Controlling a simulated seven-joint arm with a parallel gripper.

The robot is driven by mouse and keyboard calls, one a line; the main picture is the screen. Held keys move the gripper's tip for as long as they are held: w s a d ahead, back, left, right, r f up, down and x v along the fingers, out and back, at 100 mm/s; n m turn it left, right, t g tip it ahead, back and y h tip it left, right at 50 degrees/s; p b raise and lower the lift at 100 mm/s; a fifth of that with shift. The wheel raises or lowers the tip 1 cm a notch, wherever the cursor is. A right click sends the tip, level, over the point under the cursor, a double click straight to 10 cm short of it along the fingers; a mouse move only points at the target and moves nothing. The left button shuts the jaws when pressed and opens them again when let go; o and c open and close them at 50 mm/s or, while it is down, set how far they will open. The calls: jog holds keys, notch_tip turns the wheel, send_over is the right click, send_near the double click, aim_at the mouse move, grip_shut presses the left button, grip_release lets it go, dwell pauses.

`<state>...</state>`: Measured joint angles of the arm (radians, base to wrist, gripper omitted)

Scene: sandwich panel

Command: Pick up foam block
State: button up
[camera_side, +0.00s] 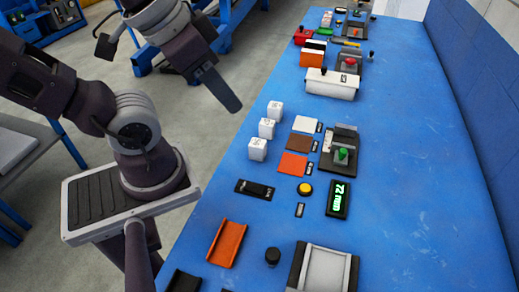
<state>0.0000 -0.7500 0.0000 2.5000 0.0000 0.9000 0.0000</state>
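Three small white cubes with faint markings stand in a row near the left edge of the blue table: a far cube (275,110), a middle cube (267,128) and a near cube (257,149). To their right lie three flat squares: a white square (305,124), a brown square (299,143) and an orange-red square (293,164). I cannot tell for sure which of these is the foam block. My gripper (230,103) hangs at the upper left, above and apart from the cubes. Its dark fingers overlap from this side, so their opening is hidden. I see nothing held.
A grey device with a green button (341,155) stands right of the squares. A display reading 72 mm (339,198), a yellow button (304,189), an orange tray (227,244) and a grey fixture (325,268) are nearer. A white box (331,84) stands farther back. The table's right side is clear.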

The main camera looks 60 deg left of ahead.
jog(key=o, duration=0.8)
jog(key=m+g, duration=0.6)
jog(key=m, duration=2.1)
send_over(258, 142)
jog(key=f, duration=2.4)
jog(key=shift+s+d+f, duration=0.1)
jog(key=shift+s+d, duration=0.15)
jog(key=shift+d, duration=0.05)
jog(key=f, duration=0.7)
jog(key=shift+w+a+f, duration=0.2)
jog(key=shift+a, duration=0.05)
